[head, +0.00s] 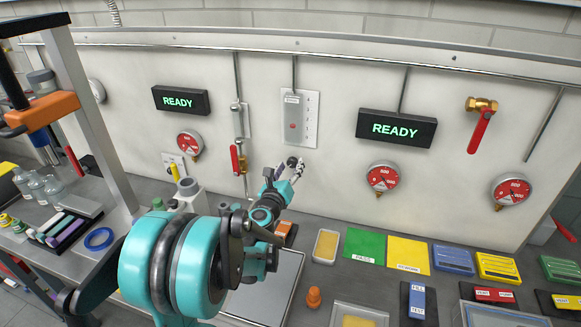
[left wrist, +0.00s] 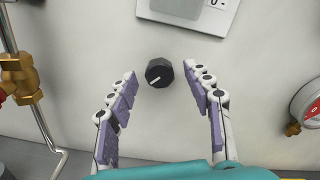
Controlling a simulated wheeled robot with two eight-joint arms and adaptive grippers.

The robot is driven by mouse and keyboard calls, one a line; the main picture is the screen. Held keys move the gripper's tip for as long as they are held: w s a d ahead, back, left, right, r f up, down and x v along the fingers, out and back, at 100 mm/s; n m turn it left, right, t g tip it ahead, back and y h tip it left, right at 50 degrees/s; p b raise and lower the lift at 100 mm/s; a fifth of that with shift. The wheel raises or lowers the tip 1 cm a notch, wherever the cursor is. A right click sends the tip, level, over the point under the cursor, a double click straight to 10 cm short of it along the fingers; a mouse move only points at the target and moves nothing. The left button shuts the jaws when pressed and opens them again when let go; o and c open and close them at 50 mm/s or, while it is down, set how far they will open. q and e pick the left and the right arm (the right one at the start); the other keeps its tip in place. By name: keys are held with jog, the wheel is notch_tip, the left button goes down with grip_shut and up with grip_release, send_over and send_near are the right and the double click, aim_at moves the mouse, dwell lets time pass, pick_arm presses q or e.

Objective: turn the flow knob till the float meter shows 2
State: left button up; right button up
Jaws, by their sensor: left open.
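The flow knob (left wrist: 159,72) is a small black knob on the pale wall, with a white mark pointing to the lower left. In the head view the knob (head: 291,162) sits just below the float meter (head: 298,118), a white plate with a clear tube and a red float low in it. The scale is too small to read. The meter's bottom edge (left wrist: 205,14) shows in the left wrist view. My left gripper (left wrist: 161,76) is open, with its purple-padded fingers on either side of the knob and gaps to both. My right gripper is not in view.
A pipe with a red-handled valve (head: 235,160) runs down the wall left of the meter. A red gauge (head: 382,177) and a READY sign (head: 396,128) are to the right. Trays and green and yellow mats (head: 364,245) lie on the bench below.

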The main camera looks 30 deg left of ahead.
pick_arm(q)
jog(key=shift+s+d, duration=0.15)
jog(key=shift+s, duration=0.45)
jog(key=v, duration=0.6)
dwell(0.3)
jog(key=shift+w, duration=0.1)
jog(key=shift+c, duration=0.8)
